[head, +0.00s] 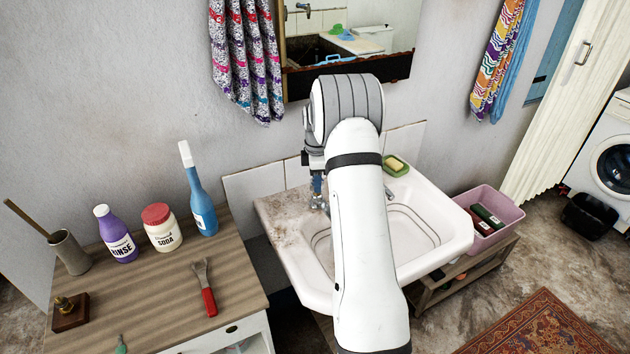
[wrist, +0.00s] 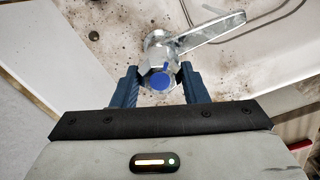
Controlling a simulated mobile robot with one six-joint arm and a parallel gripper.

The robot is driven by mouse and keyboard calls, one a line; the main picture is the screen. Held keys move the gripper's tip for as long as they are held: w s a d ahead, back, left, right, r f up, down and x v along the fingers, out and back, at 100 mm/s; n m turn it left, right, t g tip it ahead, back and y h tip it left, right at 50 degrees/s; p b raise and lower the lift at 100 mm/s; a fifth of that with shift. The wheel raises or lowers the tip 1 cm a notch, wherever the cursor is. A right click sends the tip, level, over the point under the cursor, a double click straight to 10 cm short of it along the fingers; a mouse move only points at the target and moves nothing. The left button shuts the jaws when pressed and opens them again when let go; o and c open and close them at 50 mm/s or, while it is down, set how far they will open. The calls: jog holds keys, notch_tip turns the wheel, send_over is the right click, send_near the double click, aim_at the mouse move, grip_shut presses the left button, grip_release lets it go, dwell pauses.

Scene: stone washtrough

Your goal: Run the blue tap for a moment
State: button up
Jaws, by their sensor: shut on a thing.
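The blue tap (wrist: 158,50) is a chrome tap with a blue round cap. My gripper (wrist: 158,76) is shut on the tap body around the blue cap, with one dark blue finger on each side. In the head view my gripper (head: 317,183) reaches down at the back left of the white washtrough (head: 455,241), and the tap (head: 319,203) shows just below it. My arm hides part of the basin. I cannot see any water running.
A yellow sponge on a green dish (head: 396,166) sits on the trough's back rim. On the left, a wooden counter (head: 150,300) holds bottles, a jar and a red-handled tool. A pink crate (head: 493,212) stands to the right. A mirror (head: 345,40) hangs above.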

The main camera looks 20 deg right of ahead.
jog(key=m+b, duration=0.1)
jog(key=m, duration=0.3)
jog(key=shift+m, duration=0.3)
jog(key=shift+m+b, duration=0.4)
jog(key=shift+m, duration=1.8)
jog(key=o, duration=1)
jog(key=shift+r, duration=0.1)
notch_tip(320, 180, up, 8)
jog(key=shift+f+b, duration=0.15)
jog(key=shift+b, duration=0.15)
